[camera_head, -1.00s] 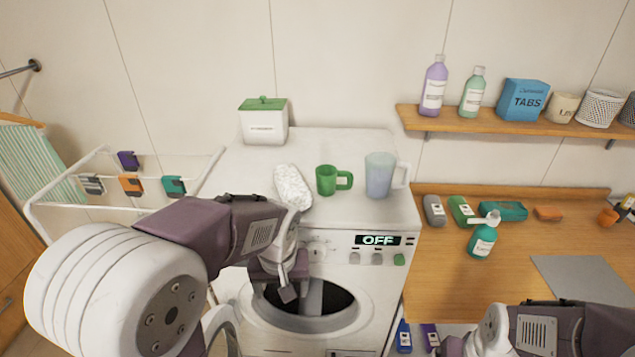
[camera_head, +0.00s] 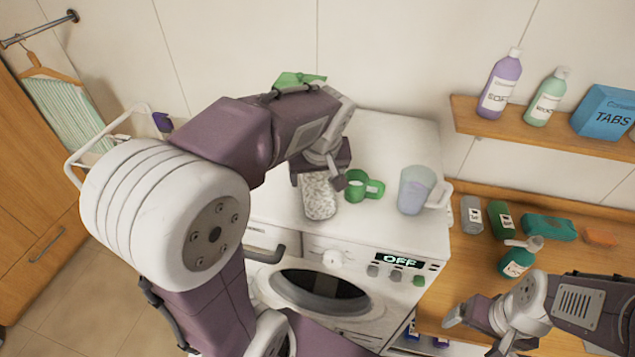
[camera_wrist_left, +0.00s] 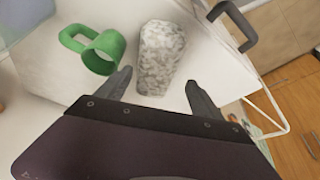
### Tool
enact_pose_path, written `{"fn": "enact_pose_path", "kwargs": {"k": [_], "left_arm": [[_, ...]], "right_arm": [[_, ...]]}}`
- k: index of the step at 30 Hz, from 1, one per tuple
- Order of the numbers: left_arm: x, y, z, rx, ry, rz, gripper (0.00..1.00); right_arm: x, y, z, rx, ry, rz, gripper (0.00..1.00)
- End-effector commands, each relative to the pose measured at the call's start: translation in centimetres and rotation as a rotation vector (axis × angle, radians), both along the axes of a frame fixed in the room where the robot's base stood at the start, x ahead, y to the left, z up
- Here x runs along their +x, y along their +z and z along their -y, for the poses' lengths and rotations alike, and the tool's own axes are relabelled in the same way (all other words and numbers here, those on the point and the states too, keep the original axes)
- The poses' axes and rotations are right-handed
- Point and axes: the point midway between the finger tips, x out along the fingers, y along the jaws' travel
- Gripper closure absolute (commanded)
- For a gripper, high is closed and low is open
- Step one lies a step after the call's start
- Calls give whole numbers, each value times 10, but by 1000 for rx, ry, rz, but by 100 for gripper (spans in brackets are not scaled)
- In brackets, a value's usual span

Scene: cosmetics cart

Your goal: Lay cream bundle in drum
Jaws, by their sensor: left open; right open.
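The cream bundle (camera_head: 319,198), a mottled whitish roll, lies on top of the white washing machine (camera_head: 395,150). It also shows in the left wrist view (camera_wrist_left: 160,55). My left gripper (camera_head: 318,180) is open above the bundle's far end and hides part of it. In the left wrist view its fingers (camera_wrist_left: 159,82) point to either side of the bundle, apart from it. The drum (camera_head: 320,290) shows as a dark round opening in the machine's front, below the bundle. My right gripper (camera_head: 473,335) is open and empty at the lower right, by the wooden counter.
A green mug (camera_head: 362,187) stands close right of the bundle, with a clear jug (camera_head: 416,190) beyond it. A green-lidded box is mostly behind my left arm. Several bottles and packs stand on the counter (camera_head: 590,260) and shelf (camera_head: 560,135). A drying rack (camera_head: 110,140) is at left.

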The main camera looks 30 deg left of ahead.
Motion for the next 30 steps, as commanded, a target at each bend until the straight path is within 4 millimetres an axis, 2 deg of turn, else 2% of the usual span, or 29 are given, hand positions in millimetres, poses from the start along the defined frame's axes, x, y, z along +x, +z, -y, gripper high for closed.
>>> {"fn": "enact_pose_path", "kwargs": {"k": [3,8,12,16,23,24,30], "left_arm": [[4,-12,-3,0,1,-3,24],[6,-18,-4,1,0,-2,24],[10,-40,-8,0,0,-9,24],[17,-60,-12,0,1,-4,24],[19,-65,-13,0,-1,0,24],[19,-65,-13,0,-1,0,26],[19,-65,-13,0,-1,0,82]], "right_arm": [[0,6,0,0,0,0,13],[0,8,0,0,0,0,13],[0,22,0,0,0,0,13],[0,22,0,0,0,0,13],[0,22,0,0,0,0,13],[0,22,0,0,0,0,13],[0,22,0,0,0,0,13]]}}
